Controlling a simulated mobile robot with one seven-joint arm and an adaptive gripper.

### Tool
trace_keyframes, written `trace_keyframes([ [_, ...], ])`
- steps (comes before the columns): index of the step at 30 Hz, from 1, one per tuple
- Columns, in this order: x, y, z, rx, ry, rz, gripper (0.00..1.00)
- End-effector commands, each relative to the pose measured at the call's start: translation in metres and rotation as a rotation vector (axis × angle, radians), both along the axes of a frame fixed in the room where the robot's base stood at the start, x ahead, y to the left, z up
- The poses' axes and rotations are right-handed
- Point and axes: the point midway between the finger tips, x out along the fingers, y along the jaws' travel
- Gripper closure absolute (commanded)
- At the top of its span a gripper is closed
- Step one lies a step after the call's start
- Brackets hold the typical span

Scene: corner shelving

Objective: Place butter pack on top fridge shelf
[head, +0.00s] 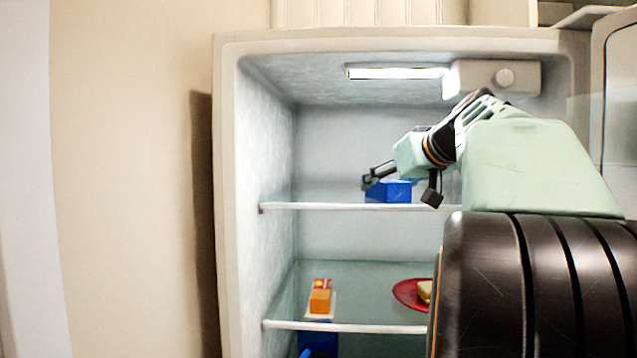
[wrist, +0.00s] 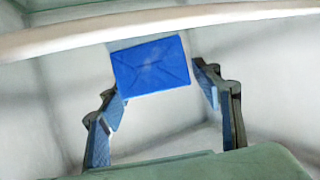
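The blue butter pack (head: 388,191) is at the top fridge shelf (head: 330,206), just behind its front edge. It looks level and appears to rest on the shelf, though its underside is not clearly seen. My gripper (head: 402,188) reaches into the fridge from the right, with its fingers spread on either side of the pack. In the wrist view, the pack (wrist: 151,65) lies beyond and between the fingertips (wrist: 160,85). A gap shows at the right finger; the left fingertip overlaps the pack's lower corner, and I cannot tell if it touches.
The lower shelf (head: 345,327) holds an orange-and-red box (head: 320,298) at left and a red plate (head: 408,293) with a yellowish piece (head: 425,290). A lamp (head: 396,73) and control box (head: 492,78) hang from the ceiling. The top shelf's left part is clear.

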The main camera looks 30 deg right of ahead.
Motion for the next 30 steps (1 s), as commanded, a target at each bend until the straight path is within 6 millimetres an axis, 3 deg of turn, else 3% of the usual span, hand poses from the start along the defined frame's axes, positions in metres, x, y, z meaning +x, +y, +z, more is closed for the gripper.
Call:
trace_keyframes([
  [8,-0.006,0.001,0.003,-0.002,-0.002,-0.001,0.41],
  [21,-0.063,0.01,0.027,-0.002,-0.002,-0.001,0.41],
  [30,-0.069,0.011,0.03,0.0,-0.001,0.0,0.41],
])
